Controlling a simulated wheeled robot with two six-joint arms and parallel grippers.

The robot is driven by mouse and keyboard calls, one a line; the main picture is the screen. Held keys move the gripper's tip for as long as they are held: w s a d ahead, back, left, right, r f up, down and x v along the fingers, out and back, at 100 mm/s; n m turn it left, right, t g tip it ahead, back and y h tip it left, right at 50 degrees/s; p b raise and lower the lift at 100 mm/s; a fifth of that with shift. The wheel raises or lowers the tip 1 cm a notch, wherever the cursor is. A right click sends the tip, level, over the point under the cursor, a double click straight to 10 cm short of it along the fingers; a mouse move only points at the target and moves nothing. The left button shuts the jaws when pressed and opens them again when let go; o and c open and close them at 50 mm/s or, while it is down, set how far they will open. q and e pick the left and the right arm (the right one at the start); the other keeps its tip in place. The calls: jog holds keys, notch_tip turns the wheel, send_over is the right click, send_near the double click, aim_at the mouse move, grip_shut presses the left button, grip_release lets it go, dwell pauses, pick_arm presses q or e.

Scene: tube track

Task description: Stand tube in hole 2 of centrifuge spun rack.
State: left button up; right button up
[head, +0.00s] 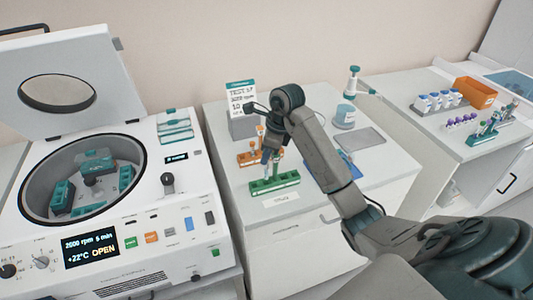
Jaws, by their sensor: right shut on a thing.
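A green rack (261,187) stands near the front of the middle bench, with a small white label in front of it. It is likely the spun rack, but its label is too small to read. My right gripper (269,163) points down just above and behind the green rack. It is shut on a tube, which is mostly hidden by the fingers. I cannot tell whether the tube's lower end is in a hole or above it. My left gripper is not in view.
An orange rack (245,158) with tubes stands just behind the green rack. A sign block (241,108) stands at the back. A blue item (347,166) lies partly behind my right arm. The centrifuge (140,205) at left has its lid up.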

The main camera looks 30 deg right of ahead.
jog(key=shift+f+b, duration=0.45)
dwell(1.0)
jog(key=shift+r+p, duration=0.45)
jog(key=shift+p, duration=0.05)
jog(key=o, duration=0.8)
jog(key=p+v, duration=0.8)
jog(key=v, duration=0.2)
jog(key=shift+r+p, duration=0.35)
jog(key=shift+r, duration=0.05)
